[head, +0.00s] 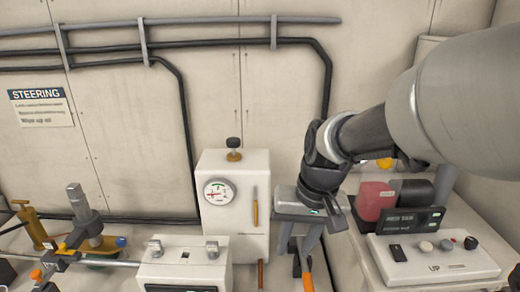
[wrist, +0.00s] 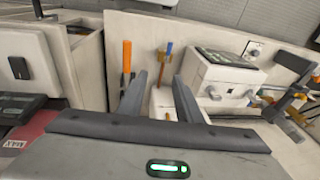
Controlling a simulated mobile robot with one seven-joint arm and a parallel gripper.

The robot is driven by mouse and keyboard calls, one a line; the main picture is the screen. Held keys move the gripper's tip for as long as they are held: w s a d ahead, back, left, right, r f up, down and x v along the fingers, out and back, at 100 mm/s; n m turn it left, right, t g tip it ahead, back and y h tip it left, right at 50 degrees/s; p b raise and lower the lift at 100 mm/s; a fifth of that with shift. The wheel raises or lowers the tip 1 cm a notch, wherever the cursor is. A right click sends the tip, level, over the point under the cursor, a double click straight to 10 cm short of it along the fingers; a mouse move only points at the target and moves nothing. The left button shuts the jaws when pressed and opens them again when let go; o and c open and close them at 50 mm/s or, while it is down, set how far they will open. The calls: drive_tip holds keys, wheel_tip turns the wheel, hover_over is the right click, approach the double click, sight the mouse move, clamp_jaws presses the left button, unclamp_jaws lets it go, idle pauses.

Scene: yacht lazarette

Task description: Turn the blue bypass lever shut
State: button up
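A small blue part (head: 121,241), which looks like the blue lever's end, shows at the left of the head view. It sits beside the grey upright cylinder (head: 78,200) of a pipe assembly. Its exact angle is too small to tell. My gripper (head: 296,248) is well to the right of it, in front of the wall and just right of the white gauge box. In the wrist view my gripper (wrist: 160,90) has its two fingers apart with nothing held between them. The pipe assembly shows at that view's right edge; I cannot make out the lever there.
A white gauge box (head: 236,165) and a low white box (head: 180,272) stand between my gripper and the assembly. An orange-handled tool (head: 306,280) is below my gripper. A control panel (head: 430,258) and red container (head: 374,200) are right. Pipes run along the wall.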

drive_tip(key=shift+g+y, duration=0.3)
drive_tip(key=shift+g, duration=0.5)
drive_tip(key=w+a+f+b, duration=0.1)
drive_tip(key=a+f, duration=0.1)
drive_tip(key=f, duration=0.6)
drive_tip(key=w+a+f+b, duration=0.1)
drive_tip(key=a+f, duration=0.1)
drive_tip(key=f, duration=0.7)
drive_tip(key=w+a+f+b, duration=0.1)
drive_tip(key=a+f+b, duration=0.1)
drive_tip(key=f, duration=0.6)
drive_tip(key=shift+a+f, duration=0.2)
clamp_jaws()
